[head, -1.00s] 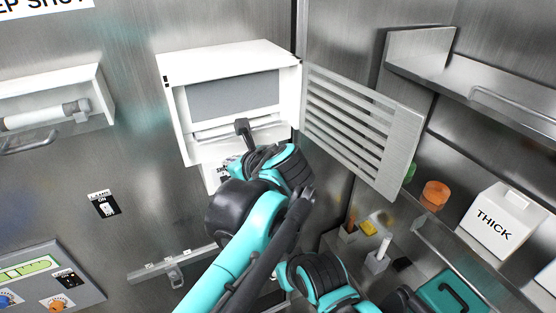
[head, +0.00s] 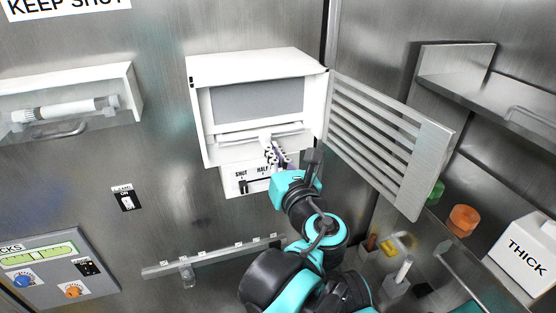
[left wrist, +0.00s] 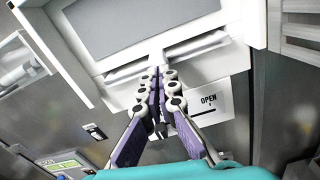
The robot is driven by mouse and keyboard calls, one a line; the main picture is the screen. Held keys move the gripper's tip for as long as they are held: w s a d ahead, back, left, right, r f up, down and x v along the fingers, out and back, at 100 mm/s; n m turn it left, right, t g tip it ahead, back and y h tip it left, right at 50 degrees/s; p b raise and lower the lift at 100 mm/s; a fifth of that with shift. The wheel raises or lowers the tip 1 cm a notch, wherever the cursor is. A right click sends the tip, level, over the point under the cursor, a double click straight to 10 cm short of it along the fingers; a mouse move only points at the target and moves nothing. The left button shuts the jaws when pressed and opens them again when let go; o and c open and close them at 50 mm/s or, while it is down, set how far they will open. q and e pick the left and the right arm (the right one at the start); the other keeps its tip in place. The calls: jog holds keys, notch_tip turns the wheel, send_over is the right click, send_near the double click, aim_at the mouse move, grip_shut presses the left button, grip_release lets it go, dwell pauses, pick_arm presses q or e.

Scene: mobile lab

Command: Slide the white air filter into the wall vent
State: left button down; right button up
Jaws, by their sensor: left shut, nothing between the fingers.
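The wall vent (head: 193,120) is a white box with its slatted door (head: 375,135) swung open to the right. The white air filter (head: 235,138) shows as a thin white edge in the slot below a grey panel; the rest of it is hidden in the vent. In the left wrist view, the filter (left wrist: 205,42) has a small white tab at its middle. My left gripper (head: 272,146) is shut and empty, just in front of this tab. In the left wrist view its fingertips (left wrist: 158,72) are together near the tab; I cannot tell whether they touch it.
A slider panel (head: 238,174) marked SHUT and HALF sits under the vent, close to my gripper. A rail (head: 215,258) runs along the wall below. A shelf (head: 480,100) and a white box marked THICK (head: 527,258) stand at the right.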

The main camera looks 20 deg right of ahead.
pick_arm(q)
jog(key=shift+w, duration=0.45)
jog(key=shift+a, duration=0.1)
